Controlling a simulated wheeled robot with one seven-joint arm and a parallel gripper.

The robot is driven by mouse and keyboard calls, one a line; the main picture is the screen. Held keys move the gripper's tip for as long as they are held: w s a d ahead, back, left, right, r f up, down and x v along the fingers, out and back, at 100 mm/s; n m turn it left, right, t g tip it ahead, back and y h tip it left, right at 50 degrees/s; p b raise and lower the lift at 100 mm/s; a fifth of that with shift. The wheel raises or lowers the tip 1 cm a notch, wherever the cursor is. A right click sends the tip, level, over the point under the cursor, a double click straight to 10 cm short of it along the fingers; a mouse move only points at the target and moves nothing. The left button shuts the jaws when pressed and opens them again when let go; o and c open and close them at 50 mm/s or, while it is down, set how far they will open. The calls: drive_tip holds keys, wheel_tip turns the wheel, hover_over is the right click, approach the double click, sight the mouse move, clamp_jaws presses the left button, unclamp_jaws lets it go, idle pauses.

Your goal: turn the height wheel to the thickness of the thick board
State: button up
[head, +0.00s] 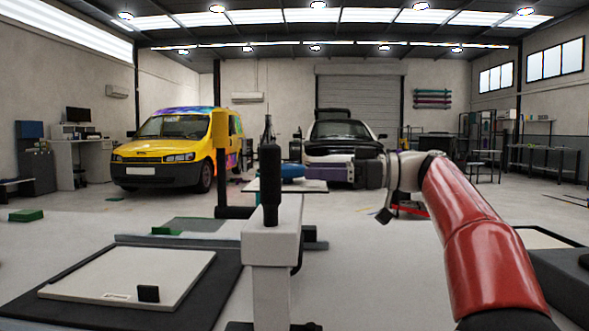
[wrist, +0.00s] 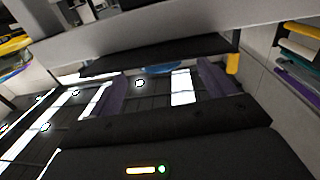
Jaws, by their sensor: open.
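My gripper (head: 318,172) reaches in from the right in the head view, with its purple fingers pointing left. In the wrist view it is open, with nothing gripped between the two purple fingers (wrist: 165,84). A small blue rounded part (head: 292,171) lies just left of the fingertips in the head view; I cannot tell if they touch or whether it is the height wheel. A pale thick-looking board (head: 130,278) lies flat on a dark mat at front left, with a small black block (head: 148,293) on it.
A grey upright (head: 271,247) with a black handle (head: 270,178) stands in front of the gripper. A grey beam (wrist: 165,28) crosses the wrist view. Green blocks (head: 26,215) lie farther left. Two vehicles stand behind.

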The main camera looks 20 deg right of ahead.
sight(296, 171)
drive_tip(key=x, duration=0.5)
drive_tip(key=c, duration=1)
